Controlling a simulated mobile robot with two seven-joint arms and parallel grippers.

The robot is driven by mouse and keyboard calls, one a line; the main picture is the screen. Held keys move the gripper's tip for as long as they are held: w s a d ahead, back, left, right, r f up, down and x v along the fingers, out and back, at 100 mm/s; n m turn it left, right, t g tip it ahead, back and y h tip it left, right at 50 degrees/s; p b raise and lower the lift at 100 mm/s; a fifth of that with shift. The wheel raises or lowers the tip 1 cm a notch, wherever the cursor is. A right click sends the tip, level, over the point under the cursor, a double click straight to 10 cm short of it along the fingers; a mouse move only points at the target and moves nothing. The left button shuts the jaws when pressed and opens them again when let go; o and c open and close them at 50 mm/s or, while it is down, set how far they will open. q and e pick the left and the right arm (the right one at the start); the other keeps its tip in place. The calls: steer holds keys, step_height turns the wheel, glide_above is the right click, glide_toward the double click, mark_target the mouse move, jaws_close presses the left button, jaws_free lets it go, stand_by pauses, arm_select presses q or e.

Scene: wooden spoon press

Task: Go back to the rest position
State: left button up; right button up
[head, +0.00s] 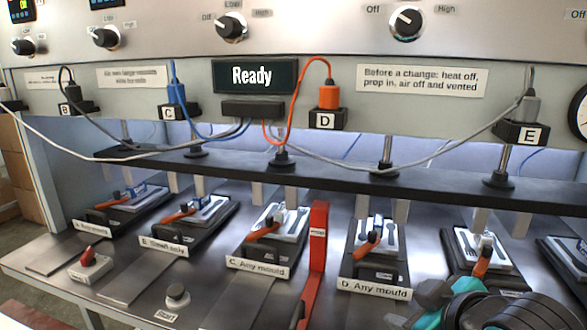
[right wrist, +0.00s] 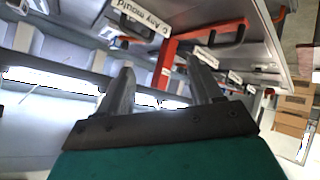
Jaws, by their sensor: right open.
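My right gripper (head: 402,318) is at the bottom right of the head view, partly cut off by the edge. It is in front of the press bench, near the mould station labelled "D. Any mould" (head: 375,288). In the right wrist view its two grey fingers (right wrist: 160,75) stand apart with nothing between them. The press and its bench show tilted behind them. My left gripper is not in view.
Several mould stations with orange handles line the steel bench (head: 205,312). A red upright bar (head: 315,255) stands between stations C and D. A red switch (head: 90,262) and a Start button (head: 177,293) sit at the front. The display (head: 251,76) reads "Ready". Cables hang above.

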steer(key=s+d+f+m+g+h, duration=0.1)
steer(key=s+d+f+m+g, duration=0.15)
steer(key=s+f, duration=0.75)
steer(key=s+d+f+m+g, duration=0.1)
steer(key=s+f+m+g, duration=0.3)
steer(key=s+f, duration=0.55)
steer(key=w+a+f+n+t+y, duration=0.1)
steer(key=w+a+f+t, duration=0.2)
steer(key=w+f+t, duration=0.4)
step_height(320, 180, down, 2)
steer(key=shift+w, duration=0.55)
